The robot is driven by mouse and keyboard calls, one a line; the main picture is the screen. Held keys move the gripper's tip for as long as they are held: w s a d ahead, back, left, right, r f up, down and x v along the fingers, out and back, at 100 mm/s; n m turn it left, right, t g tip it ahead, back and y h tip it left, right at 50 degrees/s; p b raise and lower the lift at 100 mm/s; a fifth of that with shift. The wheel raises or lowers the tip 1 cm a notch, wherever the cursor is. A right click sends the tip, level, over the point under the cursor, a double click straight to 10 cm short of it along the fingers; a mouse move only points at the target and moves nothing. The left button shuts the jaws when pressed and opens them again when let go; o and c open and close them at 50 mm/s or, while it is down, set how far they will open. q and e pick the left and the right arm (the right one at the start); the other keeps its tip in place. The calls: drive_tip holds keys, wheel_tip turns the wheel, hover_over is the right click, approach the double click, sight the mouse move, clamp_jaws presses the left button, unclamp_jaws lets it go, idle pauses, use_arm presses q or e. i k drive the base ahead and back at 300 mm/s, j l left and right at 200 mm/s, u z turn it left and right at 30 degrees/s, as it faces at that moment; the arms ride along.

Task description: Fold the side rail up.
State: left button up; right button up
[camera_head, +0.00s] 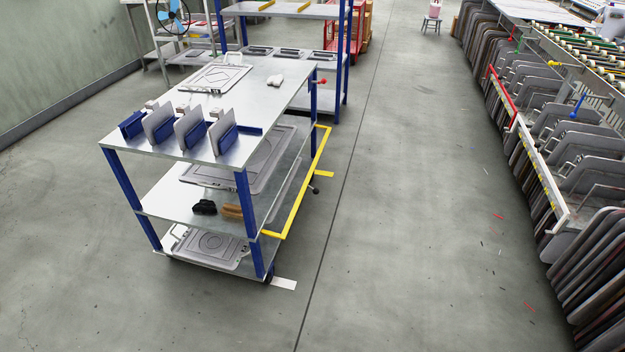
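The yellow side rail (301,188) is on the right side of a blue and grey cart (208,212). It runs along that side at about middle-shelf height, below the tabletop, and stands a little out from the posts. A short yellow tab (325,174) sticks out to the right from its long bar. A red knob (320,81) sits near the cart's far right corner, above the rail. A dark knob on a rod (314,189) shows just below the rail. Neither of my grippers is in view.
The cart's top holds blue and grey upright plates (192,128) and a flat panel (220,77). A dark object (204,207) and a brown object (232,211) lie on the middle shelf. Racks of panels (570,150) line the right. Open floor (410,200) lies between.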

sight(283, 236)
drive_tip(key=i+j+u, duration=0.2)
drive_tip(key=i, duration=0.25)
drive_tip(key=i+j+u, duration=0.15)
drive_tip(key=i+j, duration=0.2)
drive_tip(key=i, duration=0.1)
